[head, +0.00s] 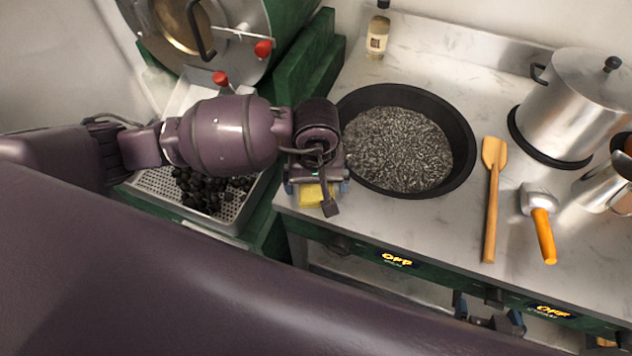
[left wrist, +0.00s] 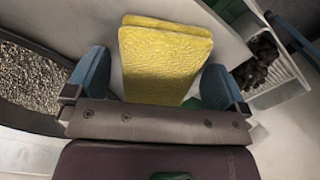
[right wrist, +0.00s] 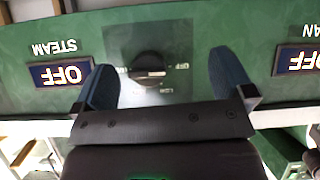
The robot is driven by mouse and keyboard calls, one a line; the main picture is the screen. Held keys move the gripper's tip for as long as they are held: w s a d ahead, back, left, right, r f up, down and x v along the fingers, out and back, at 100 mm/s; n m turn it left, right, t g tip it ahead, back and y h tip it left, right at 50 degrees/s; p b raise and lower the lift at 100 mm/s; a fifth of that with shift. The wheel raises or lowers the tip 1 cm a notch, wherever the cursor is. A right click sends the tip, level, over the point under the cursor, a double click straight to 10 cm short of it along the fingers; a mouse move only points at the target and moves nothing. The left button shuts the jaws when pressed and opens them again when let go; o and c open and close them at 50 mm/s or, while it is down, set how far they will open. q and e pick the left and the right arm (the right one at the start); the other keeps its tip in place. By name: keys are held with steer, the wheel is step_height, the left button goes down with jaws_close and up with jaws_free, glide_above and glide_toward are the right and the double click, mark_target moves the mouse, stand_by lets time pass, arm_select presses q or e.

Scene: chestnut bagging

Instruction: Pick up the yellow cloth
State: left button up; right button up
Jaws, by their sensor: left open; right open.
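The yellow cloth (head: 313,195) lies folded on the steel counter at its front left corner, mostly hidden under my left gripper in the head view. In the left wrist view the cloth (left wrist: 163,60) lies between the two blue fingers. My left gripper (head: 318,190) is open above it; the left wrist view also shows its fingers (left wrist: 155,85) spread on both sides of the cloth. I cannot tell whether they touch it. My right gripper (head: 490,314) is low in front of the counter. In the right wrist view it (right wrist: 160,85) is open and empty, facing a knob on the green panel.
A black pan (head: 462,150) of dark grains stands right of my left gripper. A wooden spatula (head: 491,200), an orange-handled scoop (head: 542,230) and a steel pot (head: 575,110) are further right. A perforated tray (head: 160,182) of chestnuts is at left. A bottle (head: 378,35) stands behind.

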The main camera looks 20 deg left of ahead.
steer(key=shift+s, duration=0.1)
arm_select(q)
steer(key=c, duration=0.9)
arm_select(e)
steer(key=shift+s+d+f, duration=0.1)
steer(key=shift+s+f, duration=0.1)
steer(key=shift+s, duration=0.2)
arm_select(q)
steer(key=shift+r, duration=0.15)
arm_select(e)
steer(key=shift+w, duration=0.1)
